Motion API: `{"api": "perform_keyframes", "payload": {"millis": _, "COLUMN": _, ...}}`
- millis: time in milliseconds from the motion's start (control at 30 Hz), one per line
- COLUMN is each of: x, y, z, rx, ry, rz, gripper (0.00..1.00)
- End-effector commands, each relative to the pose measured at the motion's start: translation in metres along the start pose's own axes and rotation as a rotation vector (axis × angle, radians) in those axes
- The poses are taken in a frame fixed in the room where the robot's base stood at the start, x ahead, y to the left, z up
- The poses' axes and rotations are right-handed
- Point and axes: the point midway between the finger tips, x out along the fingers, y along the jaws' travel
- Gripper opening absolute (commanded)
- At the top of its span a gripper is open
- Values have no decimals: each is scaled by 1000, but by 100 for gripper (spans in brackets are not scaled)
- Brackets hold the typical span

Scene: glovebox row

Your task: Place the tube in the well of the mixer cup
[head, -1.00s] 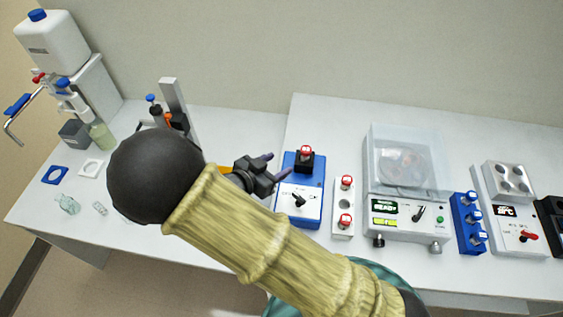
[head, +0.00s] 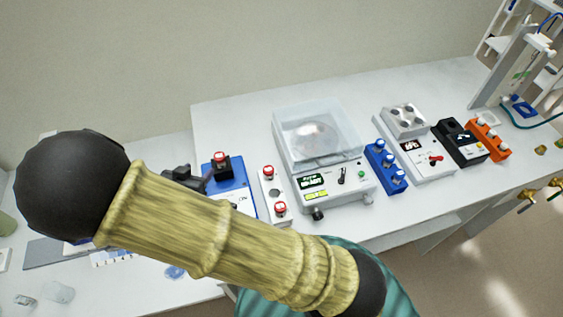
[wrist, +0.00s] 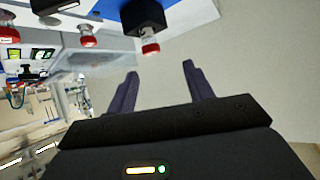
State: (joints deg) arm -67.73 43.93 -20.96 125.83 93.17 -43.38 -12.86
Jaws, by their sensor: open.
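The mixer is a blue box (head: 238,184) with a black cup (head: 221,171) on top. A red-capped tube (head: 219,157) stands in this cup; only its cap and a short part below show. In the wrist view the black cup (wrist: 141,17) and the red cap (wrist: 150,48) appear upside down at the top. My gripper (wrist: 160,70) is open with nothing between its fingers. The cap is beyond the fingertips, apart from them. In the head view my gripper (head: 200,179) is just left of the mixer, partly hidden by my arm.
A white rack (head: 269,206) right of the mixer holds two red-capped tubes (head: 268,171) with an empty hole between them. A clear-lidded centrifuge (head: 318,140), a blue rack (head: 384,165) and a heating block (head: 420,150) stand further right. Wall space behind the mixer is clear.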

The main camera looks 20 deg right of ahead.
Motion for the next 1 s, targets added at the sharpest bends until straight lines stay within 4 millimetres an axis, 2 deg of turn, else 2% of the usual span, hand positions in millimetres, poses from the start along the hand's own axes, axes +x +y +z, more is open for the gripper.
{"api": "perform_keyframes", "payload": {"millis": 100, "x": 18, "y": 5, "z": -19, "rx": 1, "ry": -135, "rz": -69, "gripper": 52}}
{"api": "perform_keyframes", "payload": {"millis": 200, "x": 26, "y": 12, "z": -31, "rx": -11, "ry": -242, "rz": -137, "gripper": 52}}
{"api": "perform_keyframes", "payload": {"millis": 367, "x": 27, "y": 33, "z": -51, "rx": -49, "ry": -394, "rz": -238, "gripper": 52}}
{"api": "perform_keyframes", "payload": {"millis": 467, "x": 23, "y": 52, "z": -62, "rx": -84, "ry": -474, "rz": -293, "gripper": 52}}
{"api": "perform_keyframes", "payload": {"millis": 667, "x": 6, "y": 108, "z": -81, "rx": -192, "ry": -606, "rz": -363, "gripper": 52}}
{"api": "perform_keyframes", "payload": {"millis": 900, "x": -22, "y": 197, "z": -91, "rx": -369, "ry": -725, "rz": -345, "gripper": 52}}
{"api": "perform_keyframes", "payload": {"millis": 1000, "x": -31, "y": 225, "z": -91, "rx": -429, "ry": -756, "rz": -317, "gripper": 52}}
